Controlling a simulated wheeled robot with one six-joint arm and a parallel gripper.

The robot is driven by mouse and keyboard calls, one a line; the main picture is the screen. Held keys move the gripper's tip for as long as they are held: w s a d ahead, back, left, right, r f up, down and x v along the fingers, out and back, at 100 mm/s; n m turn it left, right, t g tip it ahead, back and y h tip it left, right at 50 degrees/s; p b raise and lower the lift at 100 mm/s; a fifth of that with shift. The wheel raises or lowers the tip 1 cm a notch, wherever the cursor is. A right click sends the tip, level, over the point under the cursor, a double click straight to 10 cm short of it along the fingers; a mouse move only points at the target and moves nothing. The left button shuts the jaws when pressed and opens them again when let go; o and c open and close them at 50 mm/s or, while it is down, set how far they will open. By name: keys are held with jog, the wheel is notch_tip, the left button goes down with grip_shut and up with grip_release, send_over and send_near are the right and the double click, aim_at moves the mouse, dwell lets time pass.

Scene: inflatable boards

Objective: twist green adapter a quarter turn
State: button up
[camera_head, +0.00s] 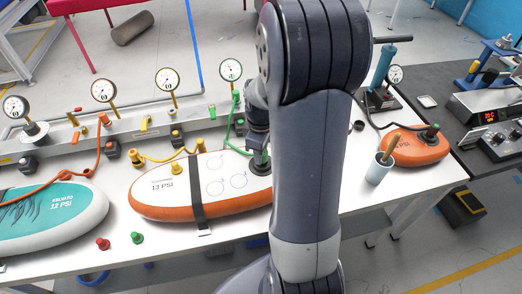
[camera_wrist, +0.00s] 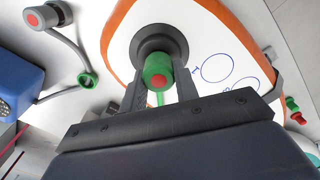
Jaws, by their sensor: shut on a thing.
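The green adapter (camera_wrist: 158,72), with a red centre, sits at the black round valve (camera_wrist: 160,42) of the white board with an orange edge (camera_wrist: 115,40). My gripper (camera_wrist: 160,80) has one dark finger on each side of the adapter and is shut on it. In the head view my gripper (camera_head: 258,138) is over the right end of this board (camera_head: 160,205), partly hidden by my arm. The adapter is mostly hidden there. How far it is turned cannot be told.
A teal board (camera_head: 60,222) lies left and a small orange board (camera_head: 418,148) right. A loose red fitting (camera_head: 102,243) and a green fitting (camera_head: 137,237) lie on the white table in front. A cup (camera_head: 380,168) stands right of my arm. Gauges (camera_head: 168,78) line the back.

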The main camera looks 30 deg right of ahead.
jog(key=shift+r+p, duration=1.4)
jog(key=shift+r, duration=0.35)
jog(key=shift+r+p, duration=1.55)
jog(key=shift+r, duration=0.5)
jog(key=shift+w+f, duration=0.1)
